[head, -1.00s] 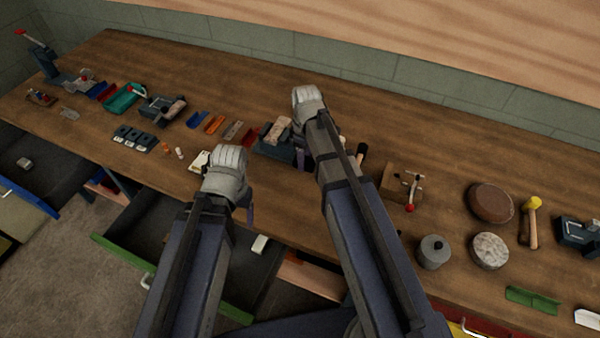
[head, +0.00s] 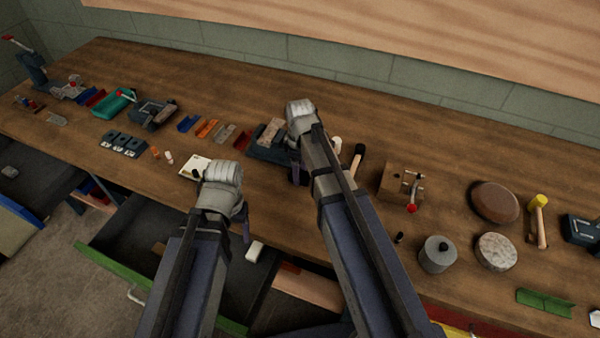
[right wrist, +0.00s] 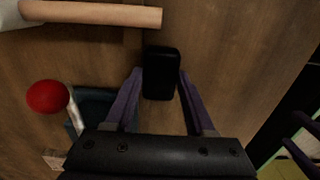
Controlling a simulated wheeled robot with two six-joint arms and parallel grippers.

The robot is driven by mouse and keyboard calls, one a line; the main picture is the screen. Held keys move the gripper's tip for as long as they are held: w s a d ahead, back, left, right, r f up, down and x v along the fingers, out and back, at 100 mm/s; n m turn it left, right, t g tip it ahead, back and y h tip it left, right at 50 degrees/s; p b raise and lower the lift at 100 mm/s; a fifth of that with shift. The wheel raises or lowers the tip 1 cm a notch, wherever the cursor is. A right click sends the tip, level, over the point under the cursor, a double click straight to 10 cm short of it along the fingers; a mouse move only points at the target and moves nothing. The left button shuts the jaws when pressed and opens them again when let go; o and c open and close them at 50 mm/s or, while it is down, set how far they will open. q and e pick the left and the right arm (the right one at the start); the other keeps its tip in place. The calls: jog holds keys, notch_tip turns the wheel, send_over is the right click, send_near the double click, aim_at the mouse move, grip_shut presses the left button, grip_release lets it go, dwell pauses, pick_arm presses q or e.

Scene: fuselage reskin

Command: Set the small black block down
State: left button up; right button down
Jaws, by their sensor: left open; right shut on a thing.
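The small black block (right wrist: 161,62) is between the two fingers of my right gripper (right wrist: 160,78) in the right wrist view. The gripper is shut on it, over the brown wooden bench top (right wrist: 235,50). I cannot tell whether the block touches the wood. In the head view my right gripper (head: 297,172) is beside the dark vise in mid-bench, and the block is hidden. My left gripper (head: 246,232) is at the bench's front edge above an open drawer, open, its fingers mostly hidden by its own wrist.
The dark vise (head: 257,150) stands close left of my right gripper. A wooden handle (right wrist: 100,13) and a red ball (right wrist: 47,97) are close to the block. A wooden block with a red-knobbed clamp (head: 392,183) stands to the right. Bare bench lies behind.

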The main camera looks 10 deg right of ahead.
jog(key=shift+f, duration=0.15)
jog(key=shift+c, duration=1.3)
grip_release()
